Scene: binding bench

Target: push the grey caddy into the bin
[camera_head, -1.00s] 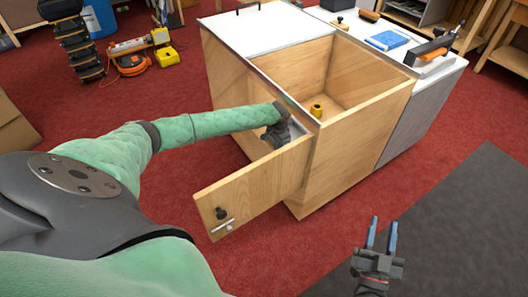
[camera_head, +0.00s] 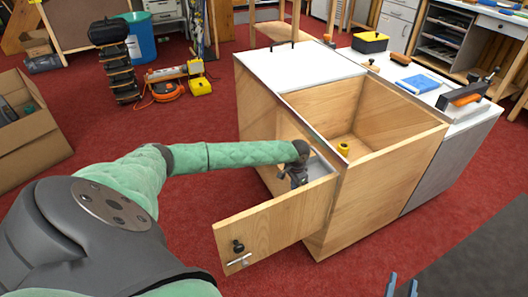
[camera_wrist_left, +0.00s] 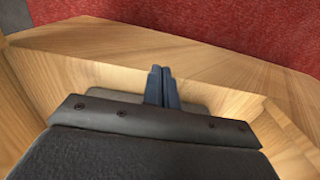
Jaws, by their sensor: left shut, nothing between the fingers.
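A wooden cabinet with an open-topped bin (camera_head: 375,150) stands in the middle of the head view. A wooden drawer-like front (camera_head: 275,220) with a black knob and a latch juts out from its left side. A light grey surface, perhaps the grey caddy (camera_head: 321,168), shows in part behind that front; the front and my gripper hide the rest. My left gripper (camera_head: 294,181) reaches down there, shut and empty. In the left wrist view its closed fingertips (camera_wrist_left: 162,72) are over pale wood. My right gripper (camera_head: 401,287) is at the bottom edge, fingers apart and empty.
A yellow piece (camera_head: 343,149) sits inside the open-topped box. A white top (camera_head: 295,66) and a worktop with a blue pad (camera_head: 417,83) and an orange tool (camera_head: 467,94) adjoin it. A cardboard box (camera_head: 35,135) stands at left. Red floor is clear in front.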

